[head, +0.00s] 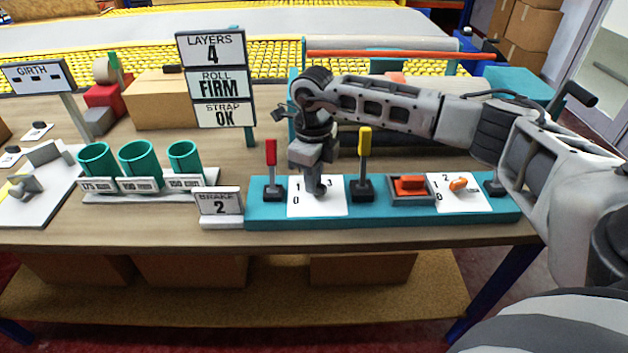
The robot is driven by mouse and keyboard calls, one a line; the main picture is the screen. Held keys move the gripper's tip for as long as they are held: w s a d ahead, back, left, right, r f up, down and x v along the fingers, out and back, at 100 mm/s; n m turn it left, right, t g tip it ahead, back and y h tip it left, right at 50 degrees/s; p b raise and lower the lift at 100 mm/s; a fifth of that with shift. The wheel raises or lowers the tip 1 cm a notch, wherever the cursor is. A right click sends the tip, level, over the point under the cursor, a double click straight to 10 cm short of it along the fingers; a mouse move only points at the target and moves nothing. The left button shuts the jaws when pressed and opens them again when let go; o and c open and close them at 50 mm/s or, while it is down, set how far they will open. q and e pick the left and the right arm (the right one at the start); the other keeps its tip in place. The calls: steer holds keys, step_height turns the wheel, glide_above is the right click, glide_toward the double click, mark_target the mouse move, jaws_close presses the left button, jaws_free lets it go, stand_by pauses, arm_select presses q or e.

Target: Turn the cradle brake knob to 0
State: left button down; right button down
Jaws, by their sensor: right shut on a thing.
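My right gripper (314,182) reaches in from the right and points down over the white dial plate (335,206) on the teal control panel (400,213). It is shut on the knob at the middle of that plate, which the fingers mostly hide, so I cannot read where the knob points. A small sign (219,202) left of the panel reads BRAKE 2. My left gripper is not in view.
A red lever (271,155) and a yellow lever (364,145) stand close on either side of the gripper. Further right are an orange switch (409,185) and a second dial with an orange knob (458,184). Green cups (140,163) and a tall sign (216,80) stand left.

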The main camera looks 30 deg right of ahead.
steer(key=n+b, duration=0.1)
steer(key=n, duration=0.3)
steer(key=shift+a+n+b, duration=0.1)
steer(key=shift+n+b, duration=0.2)
steer(key=shift+b, duration=0.05)
steer(key=n, duration=0.2)
steer(key=n+b, duration=0.1)
steer(key=n, duration=0.1)
steer(key=shift+s+n+b, duration=0.2)
steer(key=shift+n+b, duration=0.1)
steer(key=shift+n, duration=0.1)
steer(key=shift+r, duration=0.1)
steer(key=c, duration=1.4)
jaws_free()
steer(key=shift+a, duration=0.1)
step_height(320, 180, up, 16)
